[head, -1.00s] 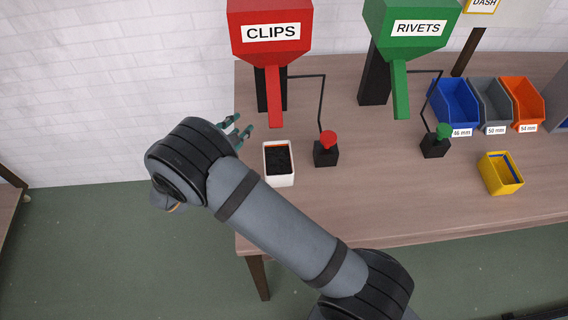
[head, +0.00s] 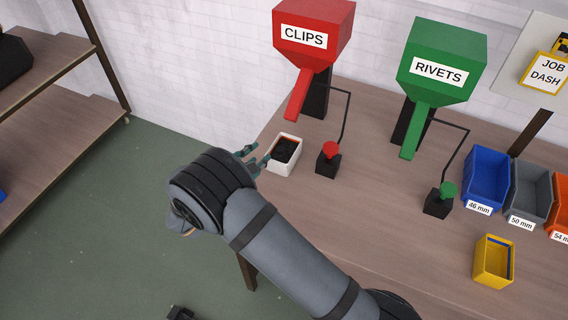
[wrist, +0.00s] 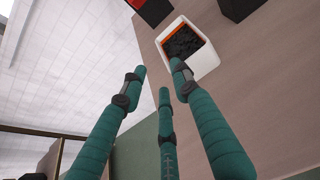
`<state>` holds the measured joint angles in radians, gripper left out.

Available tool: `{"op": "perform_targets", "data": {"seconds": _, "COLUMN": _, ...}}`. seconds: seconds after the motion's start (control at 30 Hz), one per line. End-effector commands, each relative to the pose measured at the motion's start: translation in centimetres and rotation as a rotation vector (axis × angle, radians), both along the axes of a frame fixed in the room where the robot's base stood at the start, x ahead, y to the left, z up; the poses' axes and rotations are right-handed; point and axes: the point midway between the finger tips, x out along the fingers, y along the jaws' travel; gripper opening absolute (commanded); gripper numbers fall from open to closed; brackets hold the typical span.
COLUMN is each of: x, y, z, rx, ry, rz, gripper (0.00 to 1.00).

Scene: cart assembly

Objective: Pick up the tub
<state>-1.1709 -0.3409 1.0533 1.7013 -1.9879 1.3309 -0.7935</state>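The white tub (head: 281,169), filled with dark pieces and showing some orange-red inside its rim, stands upright on the workbench near its left end, below the red CLIPS dispenser's chute. My gripper (head: 256,156) is just left of the tub in the head view, fingers pointing toward it. In the wrist view my gripper (wrist: 160,75) has its three teal fingers spread and empty. The tub (wrist: 207,62) lies beyond the fingertips, up and to the right, and one fingertip overlaps its near edge. Whether that finger touches it I cannot tell.
The red CLIPS dispenser (head: 310,30) and green RIVETS dispenser (head: 440,60) stand behind. A red-knobbed block (head: 328,160) is close to the tub's right. A green-knobbed block (head: 440,200), a yellow bin (head: 492,268) and several coloured bins (head: 487,180) are farther right.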

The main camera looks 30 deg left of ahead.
Motion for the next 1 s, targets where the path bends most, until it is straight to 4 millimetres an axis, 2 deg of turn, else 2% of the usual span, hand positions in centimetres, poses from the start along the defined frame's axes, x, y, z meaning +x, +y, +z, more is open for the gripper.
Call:
{"op": "perform_targets", "data": {"seconds": 0.1, "x": 2.0, "y": 0.0, "z": -0.6, "rx": -0.001, "ry": 0.001, "rz": -0.006, "gripper": 0.30}}
{"op": "perform_targets", "data": {"seconds": 0.37, "x": 4.2, "y": 0.4, "z": -1.6, "rx": -0.001, "ry": 0.001, "rz": -0.003, "gripper": 0.30}}
{"op": "perform_targets", "data": {"seconds": 0.7, "x": 8.4, "y": 0.4, "z": -3.2, "rx": -0.001, "ry": 0.001, "rz": -0.003, "gripper": 0.30}}
{"op": "perform_targets", "data": {"seconds": 1.0, "x": 8.7, "y": 0.6, "z": -3.5, "rx": -0.001, "ry": 0.001, "rz": -0.001, "gripper": 0.30}}
